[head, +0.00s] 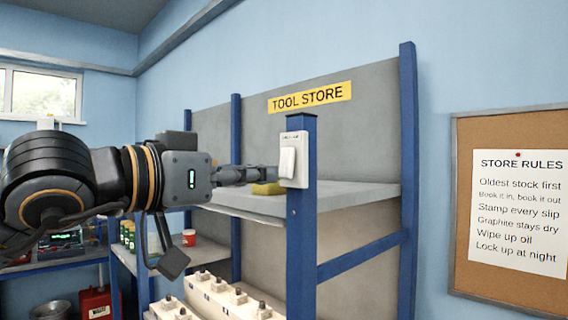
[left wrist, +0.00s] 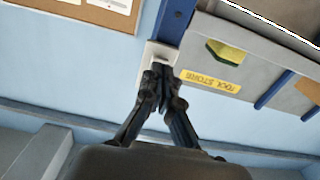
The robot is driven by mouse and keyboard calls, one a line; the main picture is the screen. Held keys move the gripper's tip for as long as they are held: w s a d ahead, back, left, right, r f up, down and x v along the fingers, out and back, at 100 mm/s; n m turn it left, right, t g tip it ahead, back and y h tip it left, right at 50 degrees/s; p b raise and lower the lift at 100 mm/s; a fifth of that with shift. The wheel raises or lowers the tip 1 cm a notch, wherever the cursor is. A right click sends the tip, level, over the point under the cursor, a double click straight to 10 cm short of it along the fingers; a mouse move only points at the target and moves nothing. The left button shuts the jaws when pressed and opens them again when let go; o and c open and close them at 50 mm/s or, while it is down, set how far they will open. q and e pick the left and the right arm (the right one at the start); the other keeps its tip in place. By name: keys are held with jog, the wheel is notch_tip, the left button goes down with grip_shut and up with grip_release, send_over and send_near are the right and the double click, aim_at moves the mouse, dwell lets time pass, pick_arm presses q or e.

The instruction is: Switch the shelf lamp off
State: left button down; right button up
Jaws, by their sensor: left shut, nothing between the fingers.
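A white switch plate (head: 303,148) with a pale rocker (head: 287,163) is fixed to the blue front post of the tool store shelf. The small label above the rocker is too small to read. My left gripper (head: 274,173) is shut and empty, its fingertips close beside the rocker; I cannot tell whether they touch. In the left wrist view the shut fingertips (left wrist: 163,74) overlap the lower part of the switch plate (left wrist: 153,50). No lamp is clearly visible. My right gripper is in neither view.
A yellow-green block (head: 268,188) lies on the grey shelf (head: 345,195) behind the fingers. White boxes (head: 213,293) with dark knobs stand below. A cork notice board (head: 530,285) hangs at the right. The blue post (head: 301,245) stands directly by the gripper.

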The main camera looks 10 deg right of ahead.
pick_arm(q)
jog(key=shift+x, duration=1.1)
jog(key=shift+s+a, duration=0.1)
jog(key=shift+a, duration=0.05)
jog(key=shift+s+a, duration=0.25)
jog(key=shift+a, duration=0.1)
jog(key=b+v, duration=0.1)
jog(key=v, duration=0.5)
jog(key=shift+s+a+b, duration=0.25)
jog(key=shift+a+b, duration=0.05)
